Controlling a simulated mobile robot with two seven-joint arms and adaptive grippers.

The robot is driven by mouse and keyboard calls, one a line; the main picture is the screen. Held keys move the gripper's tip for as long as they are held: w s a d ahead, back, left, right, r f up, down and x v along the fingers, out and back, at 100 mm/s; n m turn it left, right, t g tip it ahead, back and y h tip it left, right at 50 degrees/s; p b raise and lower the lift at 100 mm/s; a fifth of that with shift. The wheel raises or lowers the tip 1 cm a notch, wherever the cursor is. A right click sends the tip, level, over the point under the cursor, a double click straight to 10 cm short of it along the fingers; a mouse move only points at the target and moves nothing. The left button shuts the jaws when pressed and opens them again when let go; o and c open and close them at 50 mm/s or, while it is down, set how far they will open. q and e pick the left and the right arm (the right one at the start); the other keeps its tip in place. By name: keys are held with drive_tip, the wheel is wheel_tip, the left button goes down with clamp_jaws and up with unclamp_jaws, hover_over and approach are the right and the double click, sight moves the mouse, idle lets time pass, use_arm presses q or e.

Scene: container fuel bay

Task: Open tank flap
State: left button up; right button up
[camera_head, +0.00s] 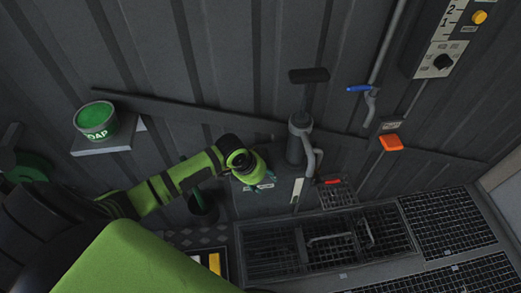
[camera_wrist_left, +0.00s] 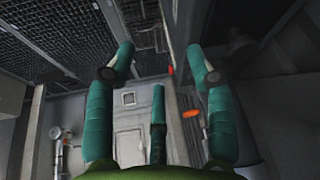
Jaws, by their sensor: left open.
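The grey tank (camera_head: 284,200) stands against the wall, with a hand pump (camera_head: 300,135) on top. My left gripper (camera_head: 262,187) is in front of the tank's upper left part, beside a pale label. The gripper and its wrist cover part of the tank, and I cannot make out a flap or tell whether the gripper touches the tank. In the left wrist view its teal fingers (camera_wrist_left: 160,75) are spread apart with nothing between them. My right gripper is in neither view.
A green tin (camera_head: 96,121) sits on a small wall shelf (camera_head: 108,146) at left. A dark cup (camera_head: 203,210) is below my left forearm. A blue-handled valve (camera_head: 359,88), orange box (camera_head: 391,142) and control panel (camera_head: 445,45) are at right. Floor grating (camera_head: 450,220) lies at lower right.

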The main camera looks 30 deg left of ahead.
use_arm(q)
drive_tip(key=w+a+r, duration=0.1)
drive_tip(key=w+a, duration=0.1)
drive_tip(key=w+a+r, duration=0.3)
drive_tip(key=w+a, duration=0.1)
drive_tip(key=shift+r, duration=0.15)
drive_tip(key=x, duration=0.4)
drive_tip(key=shift+w+f, duration=0.2)
drive_tip(key=shift+f, duration=0.05)
drive_tip(key=shift+w+d+f, duration=0.1)
drive_tip(key=shift+w+f, duration=0.1)
drive_tip(key=shift+f, duration=0.4)
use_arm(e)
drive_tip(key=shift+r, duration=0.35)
use_arm(q)
clamp_jaws()
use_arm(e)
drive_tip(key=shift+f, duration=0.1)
